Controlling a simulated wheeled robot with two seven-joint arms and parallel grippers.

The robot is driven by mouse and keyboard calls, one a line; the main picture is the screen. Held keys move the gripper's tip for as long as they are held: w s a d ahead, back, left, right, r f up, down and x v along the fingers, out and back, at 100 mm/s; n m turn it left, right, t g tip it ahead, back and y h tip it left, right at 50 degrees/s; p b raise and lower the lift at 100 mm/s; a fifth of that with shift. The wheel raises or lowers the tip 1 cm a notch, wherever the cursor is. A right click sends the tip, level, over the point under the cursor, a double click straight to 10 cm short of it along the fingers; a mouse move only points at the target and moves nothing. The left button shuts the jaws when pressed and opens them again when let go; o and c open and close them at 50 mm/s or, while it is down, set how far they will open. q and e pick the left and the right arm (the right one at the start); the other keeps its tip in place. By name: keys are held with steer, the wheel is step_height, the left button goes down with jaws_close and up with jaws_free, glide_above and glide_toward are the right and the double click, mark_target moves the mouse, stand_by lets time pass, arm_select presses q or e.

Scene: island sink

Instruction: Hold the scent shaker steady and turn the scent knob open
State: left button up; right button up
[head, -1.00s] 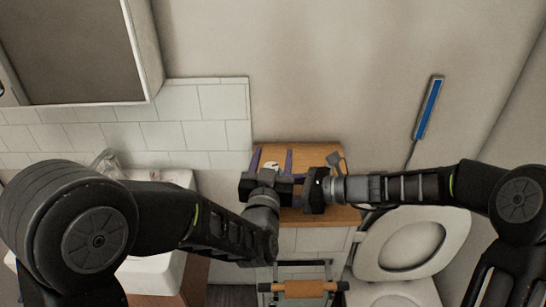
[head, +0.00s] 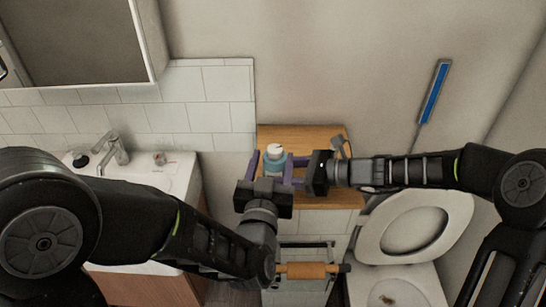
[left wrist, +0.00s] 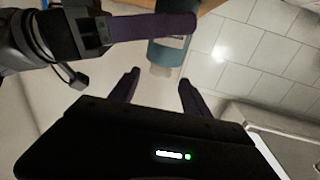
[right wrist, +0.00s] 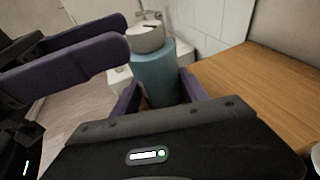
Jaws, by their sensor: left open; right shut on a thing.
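The scent shaker (head: 274,166) is a blue-teal bottle standing upright at the wooden top. Its white scent knob (head: 275,149) is on top. My right gripper (head: 286,168) reaches in from the right and is shut on the bottle's body. The right wrist view shows the bottle (right wrist: 157,78) between its purple fingers, with the knob (right wrist: 145,38) above. My left gripper (head: 271,162) is open, its fingers pointing toward the shaker from the front. In the left wrist view the knob (left wrist: 160,70) lies between and just beyond the open fingertips, apparently untouched.
The wooden top (head: 325,140) is bare behind the shaker. A white sink with a tap (head: 112,148) is at the left, a toilet (head: 415,225) at the right. A roll on a holder (head: 305,270) hangs below the wooden top.

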steer(key=o, duration=1.1)
steer(key=shift+c, duration=0.2)
steer(key=v, duration=1.2)
